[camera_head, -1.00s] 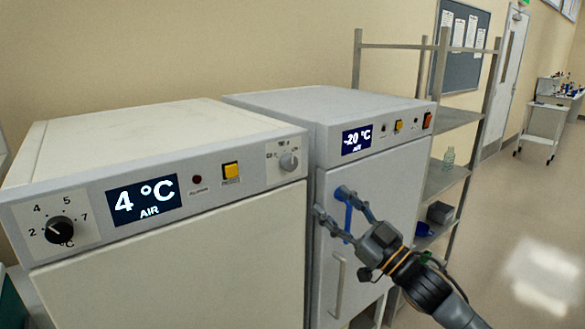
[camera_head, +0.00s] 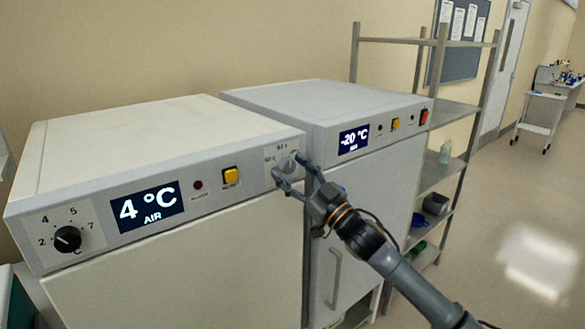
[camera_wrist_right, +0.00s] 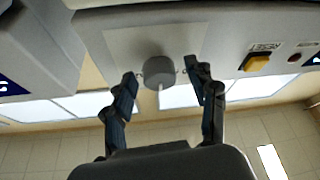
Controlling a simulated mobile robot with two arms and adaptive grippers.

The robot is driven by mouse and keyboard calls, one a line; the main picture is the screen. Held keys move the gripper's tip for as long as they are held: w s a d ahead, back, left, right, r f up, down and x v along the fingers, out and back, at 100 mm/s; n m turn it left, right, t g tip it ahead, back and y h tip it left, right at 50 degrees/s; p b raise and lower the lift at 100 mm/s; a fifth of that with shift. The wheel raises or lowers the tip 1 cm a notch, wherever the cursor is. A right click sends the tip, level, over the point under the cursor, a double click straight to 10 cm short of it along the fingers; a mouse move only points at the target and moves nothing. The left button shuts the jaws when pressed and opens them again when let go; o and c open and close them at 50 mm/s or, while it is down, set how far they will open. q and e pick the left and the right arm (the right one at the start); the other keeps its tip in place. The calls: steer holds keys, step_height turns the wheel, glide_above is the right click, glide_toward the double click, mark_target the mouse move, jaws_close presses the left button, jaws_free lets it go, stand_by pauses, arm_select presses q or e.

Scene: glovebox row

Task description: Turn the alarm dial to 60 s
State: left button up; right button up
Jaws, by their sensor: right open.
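The alarm dial (camera_head: 288,162) is a small grey knob at the right end of the front panel of the 4 °C cabinet (camera_head: 120,155). In the right wrist view the dial (camera_wrist_right: 158,72) has a pale pointer line at its lower edge; the scale marks are too small to read. My right gripper (camera_head: 287,168) is open at the dial, one finger on each side. In the wrist view the fingers (camera_wrist_right: 160,76) flank the knob with gaps on both sides, apparently not touching it. My left gripper is not in view.
A yellow button (camera_head: 231,176) and dark red lamp (camera_head: 198,185) sit left of the dial, with a black temperature knob (camera_head: 67,238) further left. The -20 °C cabinet (camera_head: 365,175) stands close on the right. A metal shelf rack (camera_head: 450,110) is beyond it.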

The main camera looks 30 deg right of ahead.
steer(key=c, duration=1.1)
steer(key=shift+c, duration=0.2)
steer(key=shift+n, duration=0.5)
steer(key=n+g+y, duration=0.1)
steer(key=n+y, duration=0.1)
steer(key=n, duration=0.1)
steer(key=shift+d+n, duration=0.15)
steer(key=shift+n, duration=0.25)
steer(key=n+g+y, duration=0.1)
steer(key=n, duration=0.2)
steer(key=shift+r+n+p, duration=0.15)
steer(key=shift+n+p, duration=0.15)
steer(key=shift+p, duration=0.1)
steer(key=n+g+y+p, duration=0.1)
steer(key=n, duration=0.3)
steer(key=shift+d+r+g, duration=0.1)
steer(key=shift+g, duration=0.3)
steer(key=shift+n+g+p, duration=0.4)
steer(key=shift+n+g, duration=0.1)
steer(key=shift+n, duration=0.7)
